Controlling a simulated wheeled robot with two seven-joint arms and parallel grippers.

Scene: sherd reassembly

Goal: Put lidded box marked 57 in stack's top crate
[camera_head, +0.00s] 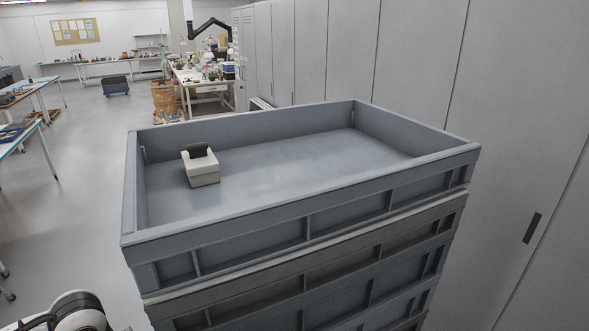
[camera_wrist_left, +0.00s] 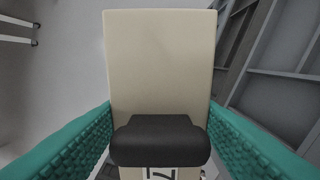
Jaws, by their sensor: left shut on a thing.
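My left gripper (camera_wrist_left: 160,112) has teal ridged finger pads on both sides of a beige lidded box (camera_wrist_left: 160,60) with a dark handle (camera_wrist_left: 158,140). It is shut on this box. A label (camera_wrist_left: 158,173) below the handle shows a 7; the rest of the marking is cut off or hidden. The head view does not show this gripper, only part of my left arm at the bottom left. The stack's top crate (camera_head: 225,238) is grey and open. A small pale box (camera_head: 202,168) with a dark handle stands inside near its left end. My right gripper is not in view.
The top crate's floor is bare from its middle to its right end. More crates (camera_head: 380,292) are stacked below it. Tall grey cabinets (camera_head: 400,60) stand close behind and to the right. Open floor (camera_head: 80,200) lies to the left, with tables (camera_head: 40,92) beyond.

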